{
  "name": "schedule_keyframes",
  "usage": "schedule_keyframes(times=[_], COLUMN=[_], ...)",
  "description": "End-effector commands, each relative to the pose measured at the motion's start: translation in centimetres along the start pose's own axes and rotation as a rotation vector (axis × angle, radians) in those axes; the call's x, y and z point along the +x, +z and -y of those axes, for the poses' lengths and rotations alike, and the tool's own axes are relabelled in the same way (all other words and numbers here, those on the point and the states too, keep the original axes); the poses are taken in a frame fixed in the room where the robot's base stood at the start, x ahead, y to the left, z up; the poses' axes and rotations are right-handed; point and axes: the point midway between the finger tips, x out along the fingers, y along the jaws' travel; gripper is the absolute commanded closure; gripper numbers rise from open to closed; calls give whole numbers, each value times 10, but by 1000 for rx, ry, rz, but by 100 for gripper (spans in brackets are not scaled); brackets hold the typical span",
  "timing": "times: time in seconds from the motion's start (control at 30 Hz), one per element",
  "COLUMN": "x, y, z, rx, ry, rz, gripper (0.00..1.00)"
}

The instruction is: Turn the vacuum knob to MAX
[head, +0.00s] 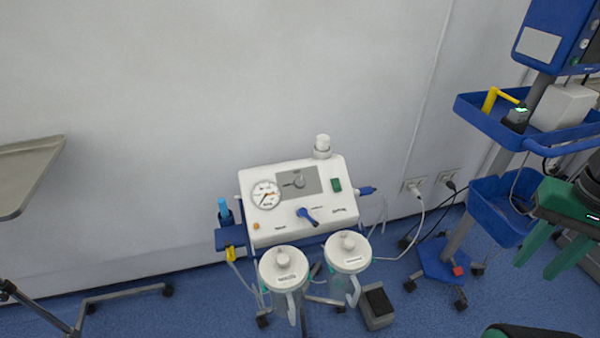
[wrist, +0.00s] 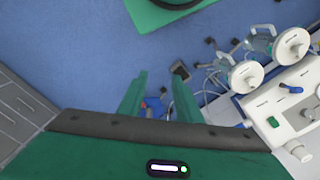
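The white suction unit (head: 275,225) stands against the wall, its sloped panel facing up. A grey plate (head: 312,178) on it carries a grey round knob (head: 299,182). Below is a blue lever knob (head: 308,215), pointing to the lower right. The labels are too small to read, so I cannot tell which knob is the vacuum one. A dial gauge (head: 266,195) is at the panel's left. My gripper (head: 538,268) is at the far right, well apart from the unit, fingers spread and empty. In the wrist view, the unit (wrist: 262,108) is at the right edge, with the blue lever (wrist: 291,89) visible.
Two lidded canisters (head: 283,262) (head: 347,250) stand in front of the panel. A wheeled stand with blue trays (head: 500,208) is between the unit and my gripper. A foot pedal (head: 377,306) and cables lie on the floor. A metal tray (head: 28,170) is at the left.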

Motion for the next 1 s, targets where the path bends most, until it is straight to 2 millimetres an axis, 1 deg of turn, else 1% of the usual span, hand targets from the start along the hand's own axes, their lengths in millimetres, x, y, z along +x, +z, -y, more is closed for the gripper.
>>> schedule_keyframes(times=[0.2,0.23,0.27,0.3,0.33,0.4,0.47,0.53,0.57,0.67,0.7,0.77,0.8,0.87,0.9,0.97,1.0], x=[0,0,0,-4,-5,-6,-7,-8,-9,-10,-10,-10,-9,-8,-7,-4,-2], y=[0,0,0,6,8,2,-9,-26,-35,-64,-74,-89,-98,-109,-116,-123,-127], z=[0,0,0,-4,-4,0,9,22,30,63,78,102,120,148,167,197,218], rx=[1,1,-1,-12,-25,-91,-188,-353,-437,-756,-888,-1087,-1218,-1417,-1548,-1745,-1875], ry=[0,0,0,-4,-6,-1,8,23,30,59,72,93,108,131,147,174,193], rz=[0,0,0,-9,-16,-26,-41,-63,-73,-117,-134,-160,-177,-203,-221,-247,-266], gripper=[69,64,57,54,54,54,54,54,54,54,54,54,54,54,54,54,54])
